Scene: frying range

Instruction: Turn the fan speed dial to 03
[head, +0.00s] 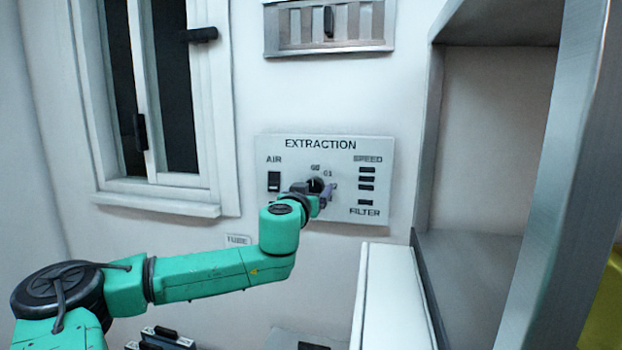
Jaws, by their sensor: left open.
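The fan speed dial (316,184) is a dark round knob in the middle of the white EXTRACTION panel (290,208) on the wall. The marks 00 and 01 show above it, and part of a further mark shows at its right. My left gripper (325,191) is at the dial, in front of its lower right part, with its jaws open. My wrist hides the lower side of the dial and any marks there. I cannot tell whether the fingers touch the dial or where it points. My right gripper is not in view.
On the panel, an AIR switch (274,182) sits left of the dial, and SPEED bars (367,178) sit at its right. A vent with a slider (328,22) is above. A window (160,90) is at the left, and a metal-edged cabinet (560,180) stands close at the right.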

